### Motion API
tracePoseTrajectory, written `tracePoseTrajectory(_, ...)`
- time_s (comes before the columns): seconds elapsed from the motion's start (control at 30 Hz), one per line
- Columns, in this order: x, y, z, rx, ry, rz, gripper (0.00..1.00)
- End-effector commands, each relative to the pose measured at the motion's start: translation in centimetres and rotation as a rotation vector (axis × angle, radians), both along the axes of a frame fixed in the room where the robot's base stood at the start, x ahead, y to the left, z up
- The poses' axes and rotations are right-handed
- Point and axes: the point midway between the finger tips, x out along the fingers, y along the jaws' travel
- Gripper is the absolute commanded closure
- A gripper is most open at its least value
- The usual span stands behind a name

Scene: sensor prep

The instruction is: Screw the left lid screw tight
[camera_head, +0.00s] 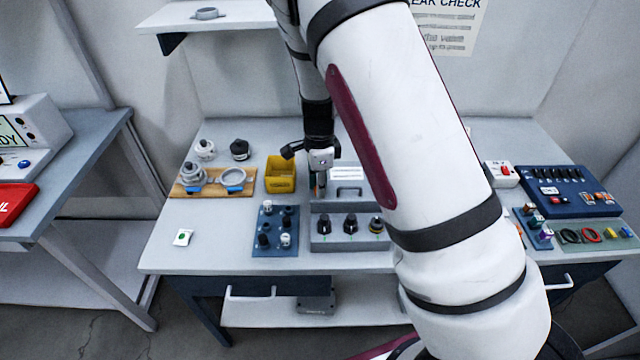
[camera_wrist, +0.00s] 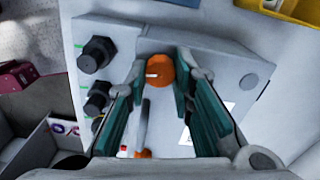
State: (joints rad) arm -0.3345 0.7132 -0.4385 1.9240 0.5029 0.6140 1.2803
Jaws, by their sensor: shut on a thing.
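The left lid screw (camera_wrist: 160,72) has an orange round head with a white mark and sits at the top of the grey box lid in the wrist view. My gripper (camera_wrist: 160,66) has teal fingers, which are closed around this screw head from both sides. In the head view my gripper (camera_head: 318,190) points down at the left end of the box (camera_head: 321,241); the screw is hard to make out there. A second orange piece (camera_wrist: 143,154) shows lower in the wrist view, partly hidden. How deep the left screw sits cannot be told.
The box front carries black knobs (camera_head: 350,224). A grey bar handle (camera_head: 350,189) stands on its lid. A yellow bin (camera_head: 280,184) is close behind left. A blue plate with small parts (camera_head: 275,246) lies to the left. The table's front left is mostly clear.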

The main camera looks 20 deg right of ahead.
Motion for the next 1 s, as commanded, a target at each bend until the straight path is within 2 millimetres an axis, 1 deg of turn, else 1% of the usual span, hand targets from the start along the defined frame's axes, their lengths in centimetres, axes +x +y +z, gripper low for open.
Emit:
tracePoseTrajectory(0.2, 0.02, 0.06, 0.0, 0.0, -0.001, -0.114, 1.0)
tracePoseTrajectory(0.4, 0.04, 0.1, 0.0, 0.001, -0.001, -0.172, 1.0)
tracePoseTrajectory(0.93, 0.07, 0.08, 0.0, 0.001, -0.001, -0.191, 1.0)
tracePoseTrajectory(0.97, 0.07, 0.08, 0.0, 0.001, -0.001, -0.191, 0.71)
tracePoseTrajectory(1.0, 0.07, 0.08, 0.0, 0.001, -0.001, -0.191, 0.62)
